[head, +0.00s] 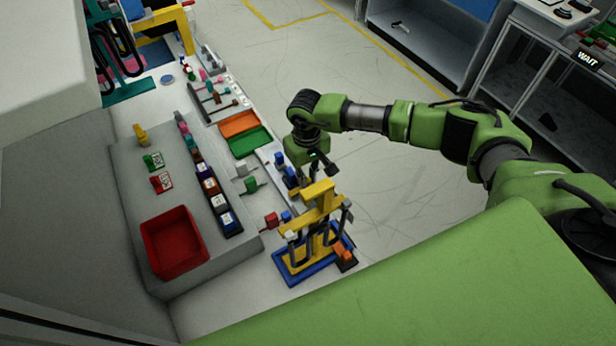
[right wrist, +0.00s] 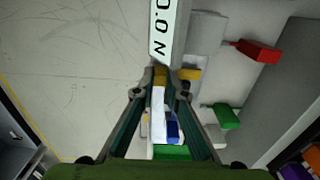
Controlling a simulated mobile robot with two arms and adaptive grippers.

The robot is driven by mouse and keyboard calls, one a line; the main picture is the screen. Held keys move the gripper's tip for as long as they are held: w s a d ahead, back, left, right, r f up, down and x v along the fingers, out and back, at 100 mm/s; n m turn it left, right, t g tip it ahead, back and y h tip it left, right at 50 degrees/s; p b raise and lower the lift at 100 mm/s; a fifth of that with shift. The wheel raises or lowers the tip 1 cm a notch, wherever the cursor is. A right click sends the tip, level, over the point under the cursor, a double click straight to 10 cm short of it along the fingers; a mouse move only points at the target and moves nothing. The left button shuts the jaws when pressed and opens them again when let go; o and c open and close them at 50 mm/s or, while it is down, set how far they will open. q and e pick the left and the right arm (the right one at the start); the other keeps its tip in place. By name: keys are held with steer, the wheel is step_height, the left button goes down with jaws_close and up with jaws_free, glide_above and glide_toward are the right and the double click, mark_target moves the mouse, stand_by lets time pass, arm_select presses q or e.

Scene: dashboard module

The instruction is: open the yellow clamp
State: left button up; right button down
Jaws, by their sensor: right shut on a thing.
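The yellow clamp (head: 318,208) stands upright on a blue base (head: 292,278) at the front of the bench in the head view, with dark loop-shaped parts hanging on it. My right gripper (head: 315,176) is over its top end, pointing down. In the right wrist view, the right gripper's fingertips (right wrist: 160,78) are closed on a narrow yellow part of the clamp, beside a white plate with black lettering (right wrist: 167,28). The plate partly hides the clamp. My left gripper is not in view.
A grey raised panel with a red bin (head: 174,243) is left of the clamp. A red connector (head: 271,219) and a green connector (head: 251,184) stick out nearby. Orange (head: 239,123) and green trays (head: 250,140) lie behind. Open floor is to the right.

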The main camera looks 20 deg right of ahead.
mark_target(297, 190)
steer(key=shift+a+r+t+h+b, duration=0.15)
steer(key=shift+a+r+h+b, duration=0.2)
steer(key=shift+h+b, duration=0.35)
steer(key=shift+a+r+t+h+b, duration=0.2)
steer(key=shift+a+h+b, duration=0.1)
steer(key=shift+h+b, duration=0.4)
steer(key=a+r+h+b, duration=0.1)
steer(key=h+b, duration=0.1)
steer(key=a+h+b, duration=0.1)
steer(key=h+b, duration=0.1)
steer(key=shift+s+r+b, duration=0.15)
steer(key=shift+r+b, duration=0.2)
steer(key=shift+b, duration=0.05)
steer(key=c, duration=2)
jaws_free()
steer(key=shift+c, duration=0.2)
steer(key=shift+r, duration=0.1)
steer(key=v, duration=1.2)
steer(key=shift+s, duration=0.2)
